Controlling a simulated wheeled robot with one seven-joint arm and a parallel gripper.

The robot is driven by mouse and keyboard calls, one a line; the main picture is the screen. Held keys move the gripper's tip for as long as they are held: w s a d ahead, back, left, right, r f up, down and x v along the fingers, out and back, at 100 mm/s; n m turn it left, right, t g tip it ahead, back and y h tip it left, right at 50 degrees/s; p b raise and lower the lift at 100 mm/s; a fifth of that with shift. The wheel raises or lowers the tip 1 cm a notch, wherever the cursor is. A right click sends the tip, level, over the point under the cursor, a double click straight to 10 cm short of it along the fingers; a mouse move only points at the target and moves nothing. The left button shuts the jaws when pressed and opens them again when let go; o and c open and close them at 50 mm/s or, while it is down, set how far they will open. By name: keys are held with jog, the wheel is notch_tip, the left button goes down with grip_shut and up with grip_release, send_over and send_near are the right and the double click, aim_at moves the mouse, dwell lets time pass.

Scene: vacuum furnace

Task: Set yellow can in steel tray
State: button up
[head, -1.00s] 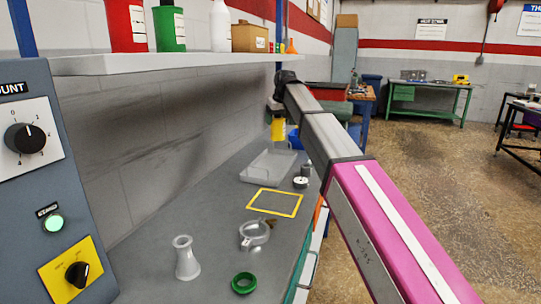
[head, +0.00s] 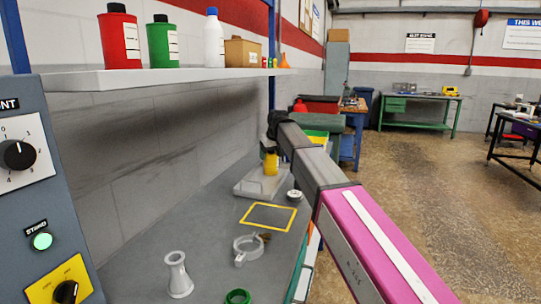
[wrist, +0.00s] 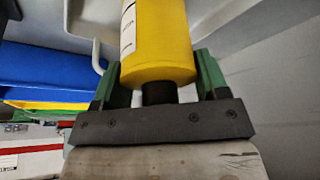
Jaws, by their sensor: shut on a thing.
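The yellow can (head: 270,165) appears over the grey steel tray (head: 246,190) on the bench in the head view. Whether its base touches the tray floor cannot be told. My gripper (wrist: 160,72) is shut on the can, with a green finger on either side of it. The can (wrist: 158,45) fills the upper middle of the wrist view, with a white label on its left side and a dark part towards the gripper. Pale grey surfaces, probably the tray, show behind it. My arm hides part of the gripper in the head view.
A yellow outlined square (head: 268,217), a small white round item (head: 294,195), a clamp ring (head: 248,249), a flared metal piece (head: 177,275) and a green ring (head: 238,297) lie nearer on the bench. A shelf (head: 180,75) with bottles overhangs the left side.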

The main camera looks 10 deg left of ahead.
jog(key=shift+f, duration=0.1)
jog(key=o, duration=1.2)
jog(key=v, duration=1.2)
